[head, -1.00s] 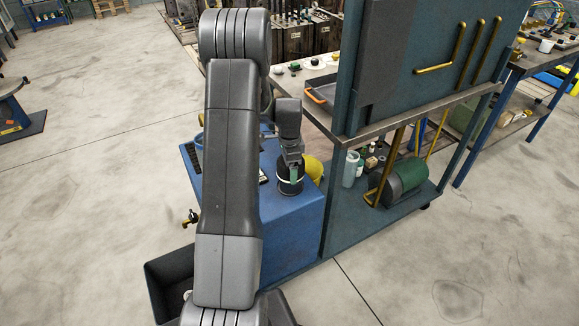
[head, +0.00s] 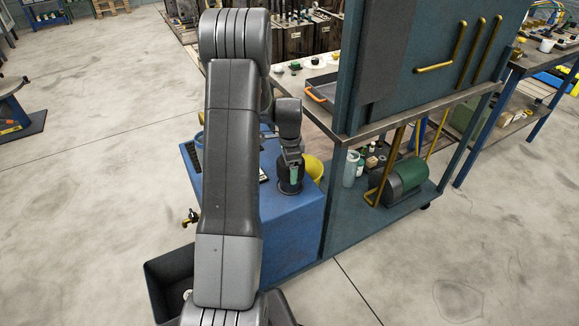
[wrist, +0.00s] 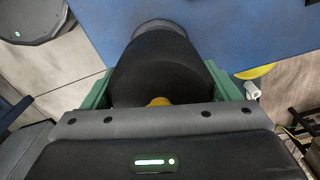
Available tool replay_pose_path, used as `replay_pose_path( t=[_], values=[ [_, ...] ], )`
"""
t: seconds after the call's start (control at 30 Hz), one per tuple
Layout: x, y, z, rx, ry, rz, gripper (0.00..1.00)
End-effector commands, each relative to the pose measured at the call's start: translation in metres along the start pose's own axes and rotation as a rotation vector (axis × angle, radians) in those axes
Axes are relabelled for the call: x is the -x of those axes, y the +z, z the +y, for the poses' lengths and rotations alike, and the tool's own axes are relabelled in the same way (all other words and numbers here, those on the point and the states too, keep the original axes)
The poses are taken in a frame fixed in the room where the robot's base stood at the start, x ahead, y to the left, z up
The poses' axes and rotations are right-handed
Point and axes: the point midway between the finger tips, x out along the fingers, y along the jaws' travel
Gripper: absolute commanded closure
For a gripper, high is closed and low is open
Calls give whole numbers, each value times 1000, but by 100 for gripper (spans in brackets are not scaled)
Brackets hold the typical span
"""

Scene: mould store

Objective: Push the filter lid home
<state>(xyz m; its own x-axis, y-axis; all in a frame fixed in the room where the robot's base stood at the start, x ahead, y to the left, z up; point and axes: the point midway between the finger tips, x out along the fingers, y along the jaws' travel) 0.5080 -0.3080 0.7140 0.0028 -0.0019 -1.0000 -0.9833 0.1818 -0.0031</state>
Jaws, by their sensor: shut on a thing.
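The filter lid (wrist: 160,65) is a black rounded piece between the green fingers of my gripper (wrist: 160,88) in the wrist view. A small yellow part shows at its near edge. In the head view my gripper (head: 294,172) points down, shut on the lid, at the dark round filter body (head: 288,189) on top of the blue cabinet (head: 295,218). No light band shows between lid and body. A grey rim (wrist: 158,24) shows beyond the lid in the wrist view. My arm and fingers hide part of the lid, so its exact seat is hard to tell.
A teal bench (head: 345,140) with a tall panel (head: 435,60) rises to the right. A dark open bin (head: 165,272) sits at the cabinet's lower left. Open floor lies left.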

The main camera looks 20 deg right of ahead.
Motion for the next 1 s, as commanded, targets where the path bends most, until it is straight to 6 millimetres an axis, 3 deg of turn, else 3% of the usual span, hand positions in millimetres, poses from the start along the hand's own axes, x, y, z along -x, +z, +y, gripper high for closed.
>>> replay_pose_path(
  t=[0.03,0.07,0.13,0.37,0.53,1.0],
  values=[
    [-3,0,1,-1,2,-1,68],
    [-3,0,1,-1,3,-2,16],
    [-3,0,1,-1,3,-2,2],
    [-4,0,2,-1,6,-3,0],
    [9,0,2,-1,4,-2,0],
    [112,0,0,0,-4,1,0]
  ],
)
